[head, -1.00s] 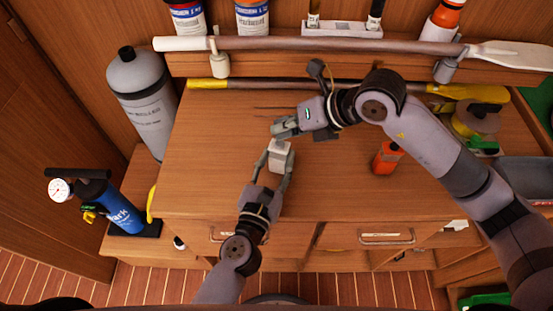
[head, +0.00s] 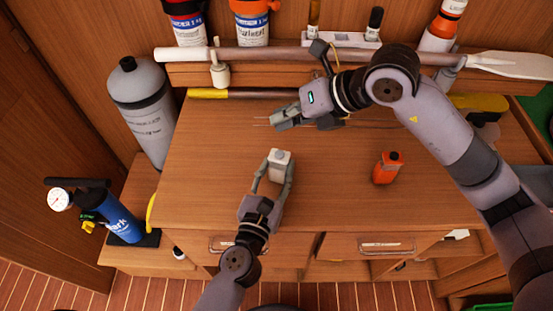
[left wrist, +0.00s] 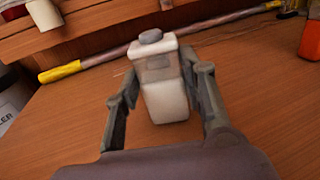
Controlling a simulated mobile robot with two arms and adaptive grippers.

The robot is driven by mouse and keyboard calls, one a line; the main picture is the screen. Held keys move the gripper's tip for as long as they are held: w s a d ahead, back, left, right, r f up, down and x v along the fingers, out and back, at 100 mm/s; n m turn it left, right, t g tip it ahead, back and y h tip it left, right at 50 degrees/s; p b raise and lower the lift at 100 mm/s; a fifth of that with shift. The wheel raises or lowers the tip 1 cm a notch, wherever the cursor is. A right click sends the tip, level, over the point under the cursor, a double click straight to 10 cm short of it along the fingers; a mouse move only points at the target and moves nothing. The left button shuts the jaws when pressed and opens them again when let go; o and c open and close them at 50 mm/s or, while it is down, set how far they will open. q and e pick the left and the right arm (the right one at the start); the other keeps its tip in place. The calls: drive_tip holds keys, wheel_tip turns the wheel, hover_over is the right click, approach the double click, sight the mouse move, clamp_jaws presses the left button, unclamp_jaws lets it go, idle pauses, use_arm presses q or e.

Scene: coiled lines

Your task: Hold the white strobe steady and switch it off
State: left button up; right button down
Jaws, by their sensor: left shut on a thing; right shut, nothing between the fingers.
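The white strobe (head: 280,160) stands upright on the wooden counter, a small white block with a grey button on top. It also shows in the left wrist view (left wrist: 163,95), where the grey button (left wrist: 151,36) sits on its top face. My left gripper (head: 273,178) is shut on the strobe, one finger on each side. In the left wrist view its fingers (left wrist: 162,92) flank the strobe. My right gripper (head: 277,120) is shut and empty, behind and above the strobe, apart from it.
An orange strobe-sized object (head: 386,169) with a black top stands to the right on the counter (head: 340,200). A yellow-ended pole (head: 215,93) and a paddle (head: 510,64) lie along the back. A grey cylinder (head: 145,110) stands at left. The counter's middle is clear.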

use_arm(q)
drive_tip(key=o, duration=1.3)
